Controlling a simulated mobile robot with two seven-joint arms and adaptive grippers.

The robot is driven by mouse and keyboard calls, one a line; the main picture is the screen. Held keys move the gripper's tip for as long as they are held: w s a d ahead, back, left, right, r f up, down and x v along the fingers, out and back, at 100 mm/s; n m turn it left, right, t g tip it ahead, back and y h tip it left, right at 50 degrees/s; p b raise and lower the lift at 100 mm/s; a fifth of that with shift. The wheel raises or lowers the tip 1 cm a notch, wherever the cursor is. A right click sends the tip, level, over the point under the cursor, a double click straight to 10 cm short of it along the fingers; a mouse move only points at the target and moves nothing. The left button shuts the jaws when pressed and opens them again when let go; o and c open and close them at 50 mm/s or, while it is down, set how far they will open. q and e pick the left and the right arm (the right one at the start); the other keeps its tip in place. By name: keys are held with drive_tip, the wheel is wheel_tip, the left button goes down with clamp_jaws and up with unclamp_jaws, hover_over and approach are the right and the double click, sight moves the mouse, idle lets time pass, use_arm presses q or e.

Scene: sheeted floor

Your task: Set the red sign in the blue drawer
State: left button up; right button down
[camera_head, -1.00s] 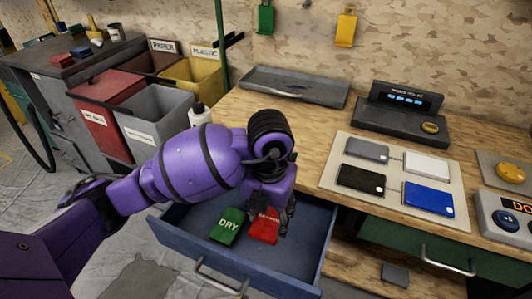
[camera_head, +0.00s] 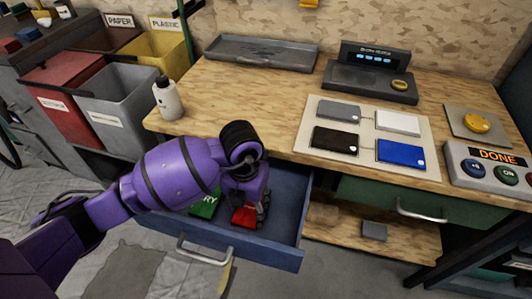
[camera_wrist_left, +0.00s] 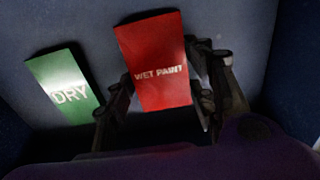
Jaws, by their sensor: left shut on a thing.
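The red sign (camera_wrist_left: 155,50), lettered "WET PAINT", is between the fingers of my left gripper (camera_wrist_left: 158,108), which is shut on it. In the head view the red sign (camera_head: 243,216) is inside the open blue drawer (camera_head: 283,240), partly hidden by my left gripper (camera_head: 250,212). The green "DRY" sign (camera_wrist_left: 62,85) lies in the same drawer to the left of the red one; it also shows in the head view (camera_head: 205,206). I cannot tell whether the red sign touches the drawer floor. My right gripper is not in view.
The wooden bench (camera_head: 225,110) above the drawer holds a white bottle (camera_head: 167,98), a grey tray (camera_head: 262,53) and a mat with several cards (camera_head: 400,151). A closed green drawer (camera_head: 370,200) is to the right. Bins (camera_head: 125,110) stand at the left.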

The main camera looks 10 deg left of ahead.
sight(249, 209)
use_arm(q)
drive_tip(key=shift+f, duration=0.15)
drive_tip(key=o, duration=1)
drive_tip(key=shift+o, duration=0.2)
wheel_tip(249, 209, up, 12)
drive_tip(key=p, duration=0.1)
drive_tip(key=shift+r, duration=0.25)
